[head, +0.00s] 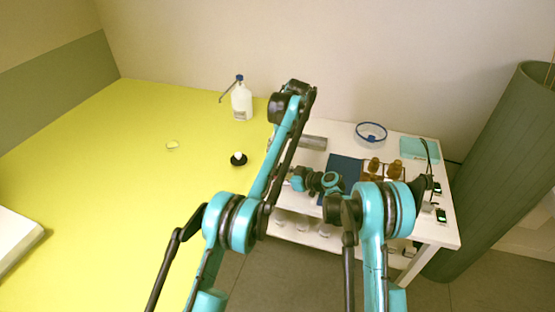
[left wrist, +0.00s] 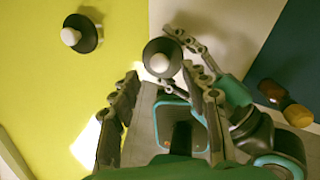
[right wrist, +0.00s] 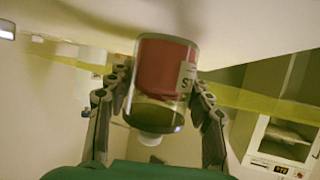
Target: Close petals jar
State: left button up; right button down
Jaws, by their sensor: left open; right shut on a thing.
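The petals jar (right wrist: 165,65), clear with red contents and a partly visible label, is between the fingers of my right gripper (right wrist: 157,75), which is shut on it. A dark lid (left wrist: 172,51) with a white knob shows at the jar's end and looks seated. The knob also shows at the bottom of the right wrist view (right wrist: 150,138). My left gripper (left wrist: 160,80) is open, with its fingers apart just short of the lid. In the head view I cannot make out the jar, and the left gripper is hidden.
Another black lid-like piece (head: 238,160) with a white knob lies on the yellow table (head: 110,210). A white bottle (head: 242,103) stands behind it. The white side table (head: 345,139) holds brown bottles (head: 374,166) and a blue ring (head: 371,131). The yellow table is mostly clear.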

pick_arm(q)
jog(key=shift+v, duration=1.4)
pick_arm(e)
jog(key=c, duration=0.6)
grip_release()
jog(key=v, duration=1.2)
